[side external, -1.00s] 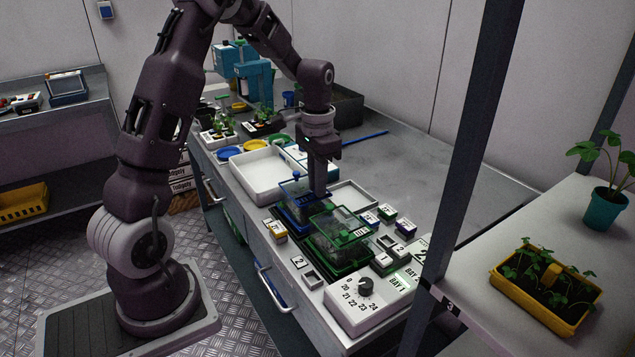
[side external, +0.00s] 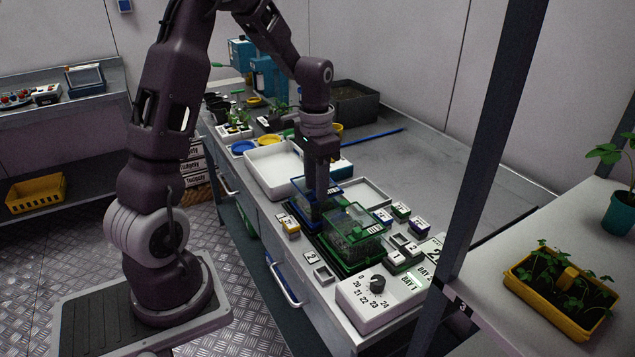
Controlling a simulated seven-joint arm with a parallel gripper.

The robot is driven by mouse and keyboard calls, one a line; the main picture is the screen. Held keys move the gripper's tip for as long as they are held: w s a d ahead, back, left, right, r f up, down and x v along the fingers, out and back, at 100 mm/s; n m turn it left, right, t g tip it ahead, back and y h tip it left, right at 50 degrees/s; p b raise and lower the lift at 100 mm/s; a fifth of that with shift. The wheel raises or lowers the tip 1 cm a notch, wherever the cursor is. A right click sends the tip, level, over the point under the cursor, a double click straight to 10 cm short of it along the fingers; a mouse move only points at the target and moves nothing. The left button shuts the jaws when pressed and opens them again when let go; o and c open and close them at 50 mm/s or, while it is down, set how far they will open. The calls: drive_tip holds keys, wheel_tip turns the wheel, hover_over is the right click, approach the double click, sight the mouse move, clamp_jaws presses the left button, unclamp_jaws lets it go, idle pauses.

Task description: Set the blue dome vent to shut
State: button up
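The blue dome (side external: 301,187) is a small clear cover with a blue rim. It stands on the bench just behind and left of the green dome (side external: 352,222). My gripper (side external: 318,208) points straight down at the blue dome, and its fingers overlap the dome's top and front side in the side external view. I cannot tell whether the fingers touch it. The gap between the fingertips is too dark and small to make out. The blue dome's vent is hidden or too small to read, so its setting does not show.
A white tray (side external: 262,178) lies behind the domes, and another shallow tray (side external: 372,193) lies to their right. Small labelled blocks (side external: 400,210) and a white dial box (side external: 362,312) stand nearby. The bench's far right (side external: 420,155) is mostly clear.

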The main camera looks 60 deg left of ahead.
wheel_tip(320, 180, up, 7)
drive_tip(key=shift+f, duration=0.15)
drive_tip(key=shift+d+r, duration=0.15)
drive_tip(key=shift+r, duration=0.15)
drive_tip(key=s+d+r+t, duration=0.2)
drive_tip(key=s+d+r, duration=0.2)
drive_tip(key=s+d, duration=0.4)
drive_tip(key=s+d+r+t, duration=0.3)
drive_tip(key=s+d, duration=0.6)
drive_tip(key=s, duration=0.1)
drive_tip(key=shift+s+r+t, duration=0.2)
drive_tip(key=shift+r+t, duration=0.1)
drive_tip(key=shift+r, duration=0.05)
idle(1.2)
